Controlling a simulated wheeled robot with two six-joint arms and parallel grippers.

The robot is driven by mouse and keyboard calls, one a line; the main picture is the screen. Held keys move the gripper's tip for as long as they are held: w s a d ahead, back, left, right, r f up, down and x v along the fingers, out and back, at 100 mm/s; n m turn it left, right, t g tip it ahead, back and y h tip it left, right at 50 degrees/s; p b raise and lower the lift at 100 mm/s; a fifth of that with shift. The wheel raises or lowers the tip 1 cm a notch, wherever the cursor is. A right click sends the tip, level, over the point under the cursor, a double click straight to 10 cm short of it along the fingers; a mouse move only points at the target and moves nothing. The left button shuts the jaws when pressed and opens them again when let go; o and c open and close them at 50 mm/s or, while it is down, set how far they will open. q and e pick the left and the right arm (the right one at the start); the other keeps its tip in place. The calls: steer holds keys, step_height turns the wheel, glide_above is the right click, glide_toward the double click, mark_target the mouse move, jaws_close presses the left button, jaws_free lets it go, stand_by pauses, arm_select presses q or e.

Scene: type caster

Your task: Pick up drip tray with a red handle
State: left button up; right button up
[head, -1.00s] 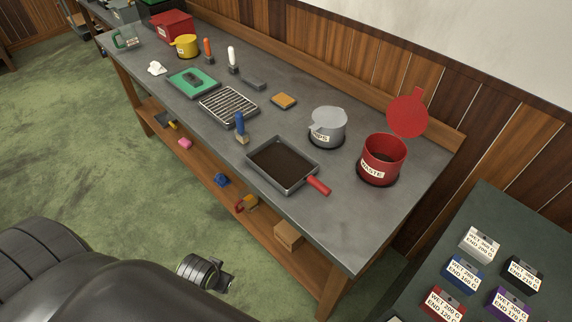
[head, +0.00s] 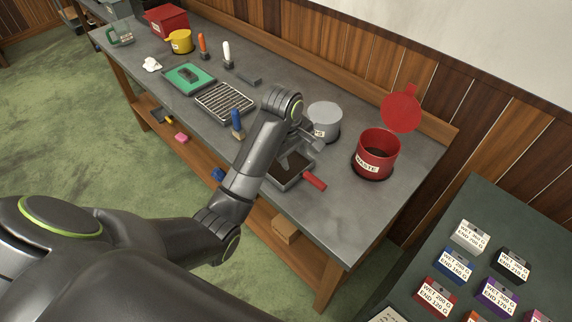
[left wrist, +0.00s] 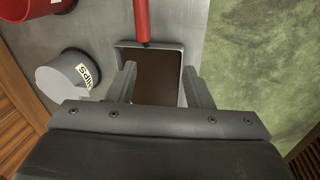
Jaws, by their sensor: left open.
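The drip tray (head: 282,183) is a shallow grey metal pan with a dark brown inside. It sits on the grey bench, and its red handle (head: 315,181) points toward the lower right in the head view. My left arm hides much of the tray there. No contact can be made out. My right gripper is not in view.
A red WASTE pot (head: 376,155) with a raised lid stands right of the tray, and a grey CHIPS pot (head: 325,120) behind it. A wire rack (head: 225,101) and a blue-handled brush (head: 237,123) are to the left. Bare bench (head: 335,215) lies in front of the WASTE pot.

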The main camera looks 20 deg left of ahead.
arm_select(q)
step_height(320, 180, up, 2)
steer(key=w+d+n, duration=0.1)
steer(key=w, duration=0.1)
steer(key=b, duration=0.1)
glide_toward(310, 176)
steer(key=x, duration=0.3)
steer(key=a+x, duration=0.1)
steer(key=x, duration=0.1)
steer(key=shift+w+f, duration=0.15)
steer(key=shift+f, duration=0.25)
steer(key=shift+w+d+f, duration=0.1)
steer(key=shift+d+f, duration=0.2)
steer(key=shift+f, duration=0.4)
steer(key=x, duration=0.1)
steer(key=p+x, duration=0.1)
steer(key=x, duration=0.1)
steer(key=shift+d, duration=0.3)
steer(key=shift+w+f, duration=0.1)
steer(key=shift+f, duration=0.4)
jaws_close()
